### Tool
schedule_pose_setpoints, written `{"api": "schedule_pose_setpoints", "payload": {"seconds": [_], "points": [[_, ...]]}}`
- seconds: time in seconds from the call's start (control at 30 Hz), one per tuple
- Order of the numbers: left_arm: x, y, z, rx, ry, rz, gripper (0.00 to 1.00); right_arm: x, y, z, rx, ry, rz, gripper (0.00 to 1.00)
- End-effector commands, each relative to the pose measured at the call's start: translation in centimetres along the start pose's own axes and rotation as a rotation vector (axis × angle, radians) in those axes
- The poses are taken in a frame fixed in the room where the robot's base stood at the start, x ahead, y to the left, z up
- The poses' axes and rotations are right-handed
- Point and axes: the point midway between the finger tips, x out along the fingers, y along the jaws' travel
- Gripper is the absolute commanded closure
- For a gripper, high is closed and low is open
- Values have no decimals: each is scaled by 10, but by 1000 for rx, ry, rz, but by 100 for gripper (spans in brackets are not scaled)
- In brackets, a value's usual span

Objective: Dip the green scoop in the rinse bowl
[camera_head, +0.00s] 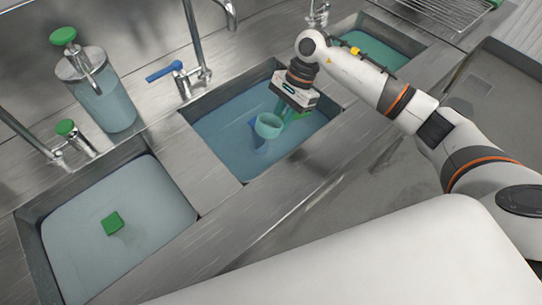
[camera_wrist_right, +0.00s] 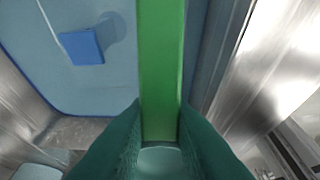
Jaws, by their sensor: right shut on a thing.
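My right gripper (camera_head: 294,113) is shut on the green scoop's handle and points down over the middle sink basin (camera_head: 190,118). The scoop's pale green cup (camera_head: 269,126) hangs over the blue water; I cannot tell whether it touches the surface. In the right wrist view the green handle (camera_wrist_right: 159,70) runs upright between the teal fingers of the gripper (camera_wrist_right: 158,135). A blue block (camera_wrist_right: 82,47) lies in the water there, and blue shows below the cup in the head view (camera_head: 262,146). No separate rinse bowl is distinguishable. My left gripper is out of view.
The left basin (camera_head: 30,235) holds water and a green block (camera_head: 113,223). A basin with green liquid (camera_head: 375,52) lies beyond my right arm. A green-capped dispenser (camera_head: 108,100) and a blue-levered tap (camera_head: 180,75) stand behind. Metal dividers separate the basins.

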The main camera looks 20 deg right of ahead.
Motion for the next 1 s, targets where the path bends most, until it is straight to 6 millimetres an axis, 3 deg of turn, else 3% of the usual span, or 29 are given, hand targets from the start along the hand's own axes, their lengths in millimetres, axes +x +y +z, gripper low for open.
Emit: {"api": "schedule_pose_setpoints", "payload": {"seconds": [0.6,1.0], "points": [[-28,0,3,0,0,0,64,-58,0,-28,-2,-1,0,100],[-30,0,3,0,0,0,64,-67,0,-33,-1,1,0,100]]}}
